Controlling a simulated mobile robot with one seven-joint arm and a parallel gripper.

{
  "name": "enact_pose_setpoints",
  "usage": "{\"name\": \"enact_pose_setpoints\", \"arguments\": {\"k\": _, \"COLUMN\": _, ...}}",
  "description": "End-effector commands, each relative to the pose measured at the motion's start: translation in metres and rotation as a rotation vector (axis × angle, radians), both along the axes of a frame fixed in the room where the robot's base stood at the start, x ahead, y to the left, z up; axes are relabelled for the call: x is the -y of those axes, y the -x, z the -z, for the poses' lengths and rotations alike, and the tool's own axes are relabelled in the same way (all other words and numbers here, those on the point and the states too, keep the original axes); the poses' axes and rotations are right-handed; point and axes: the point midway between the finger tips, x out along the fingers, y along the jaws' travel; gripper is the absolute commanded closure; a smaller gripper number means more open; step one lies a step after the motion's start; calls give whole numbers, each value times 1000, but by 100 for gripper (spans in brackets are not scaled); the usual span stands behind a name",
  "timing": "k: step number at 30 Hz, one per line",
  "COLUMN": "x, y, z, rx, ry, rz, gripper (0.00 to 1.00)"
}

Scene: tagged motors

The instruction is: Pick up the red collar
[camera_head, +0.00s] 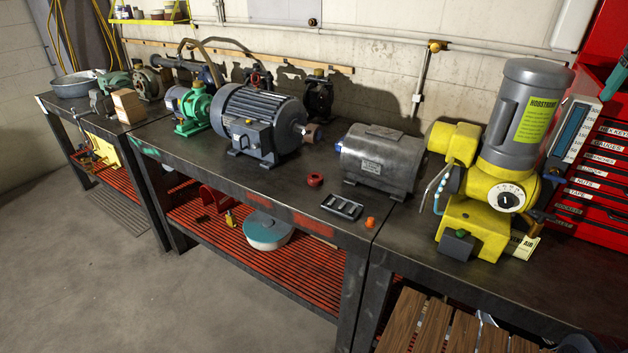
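A small red collar (315,179) lies on the dark workbench top (285,196). It is a short ring between the large dark grey motor (257,118) and the plain grey cylindrical motor (381,159), apart from both. My gripper is not in view, and no part of my arm can be made out with certainty.
A black slotted tray (342,206) and an orange knob (370,222) lie in front of the collar, near the bench's front edge. A yellow and grey machine (490,165) stands at right. A green pump (192,110) stands at left. Concrete floor (90,270) is clear in front.

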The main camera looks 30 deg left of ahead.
Motion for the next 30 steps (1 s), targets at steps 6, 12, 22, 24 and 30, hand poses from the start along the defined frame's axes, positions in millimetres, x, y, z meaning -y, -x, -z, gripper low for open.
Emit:
{"name": "enact_pose_setpoints", "arguments": {"k": 6, "x": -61, "y": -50, "z": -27, "rx": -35, "ry": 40, "rz": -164, "gripper": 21}}
{"name": "enact_pose_setpoints", "arguments": {"k": 12, "x": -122, "y": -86, "z": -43, "rx": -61, "ry": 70, "rz": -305, "gripper": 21}}
{"name": "enact_pose_setpoints", "arguments": {"k": 22, "x": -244, "y": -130, "z": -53, "rx": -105, "ry": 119, "rz": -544, "gripper": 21}}
{"name": "enact_pose_setpoints", "arguments": {"k": 24, "x": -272, "y": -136, "z": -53, "rx": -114, "ry": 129, "rz": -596, "gripper": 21}}
{"name": "enact_pose_setpoints", "arguments": {"k": 30, "x": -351, "y": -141, "z": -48, "rx": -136, "ry": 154, "rz": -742, "gripper": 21}}
